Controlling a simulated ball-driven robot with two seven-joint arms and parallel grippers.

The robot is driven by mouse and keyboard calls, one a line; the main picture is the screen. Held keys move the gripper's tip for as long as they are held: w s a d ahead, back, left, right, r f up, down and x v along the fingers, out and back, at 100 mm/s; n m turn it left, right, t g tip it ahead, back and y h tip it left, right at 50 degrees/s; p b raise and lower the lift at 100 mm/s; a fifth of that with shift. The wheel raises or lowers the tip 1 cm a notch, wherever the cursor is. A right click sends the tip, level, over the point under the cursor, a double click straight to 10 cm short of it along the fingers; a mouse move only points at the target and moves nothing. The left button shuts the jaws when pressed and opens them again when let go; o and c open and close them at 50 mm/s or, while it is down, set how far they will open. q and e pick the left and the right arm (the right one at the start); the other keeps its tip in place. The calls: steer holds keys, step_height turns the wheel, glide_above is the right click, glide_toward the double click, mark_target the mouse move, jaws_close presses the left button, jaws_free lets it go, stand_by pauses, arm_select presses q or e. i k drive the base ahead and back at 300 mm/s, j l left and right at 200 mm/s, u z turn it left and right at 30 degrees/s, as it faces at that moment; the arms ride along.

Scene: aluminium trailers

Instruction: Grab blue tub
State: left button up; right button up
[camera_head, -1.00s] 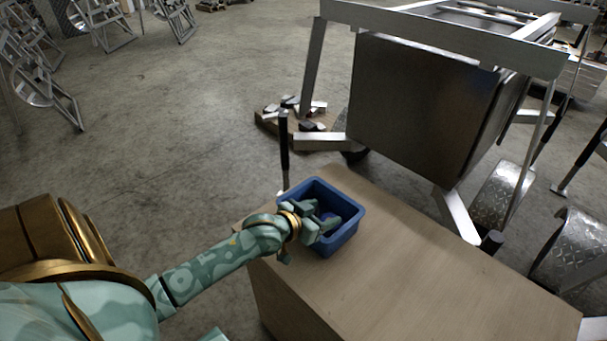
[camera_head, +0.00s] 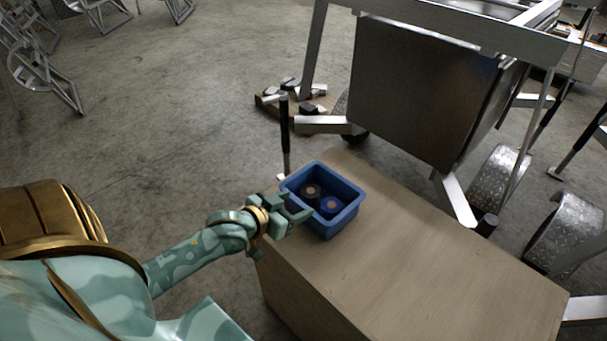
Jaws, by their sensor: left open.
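The blue tub (camera_head: 347,217) stands upright on the far left corner of a wooden box-like table (camera_head: 420,265). Inside it lie a dark roll-like item with a tan centre (camera_head: 311,192) and a blue one with a tan centre (camera_head: 331,206). My left gripper (camera_head: 298,209) is open at the tub's near left side, with its fingers pointing at the tub's left rim. The fingers overlap the rim in the picture; I cannot tell whether they touch it. My right gripper is not in view.
A metal trailer frame with a large dark panel (camera_head: 425,90) stands behind the table. A black upright handle (camera_head: 285,135) rises just behind the tub. A pallet with metal pieces (camera_head: 290,97) lies on the floor beyond. The table's right part is clear.

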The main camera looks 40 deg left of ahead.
mark_target(331, 183)
steer(key=u, duration=1.1)
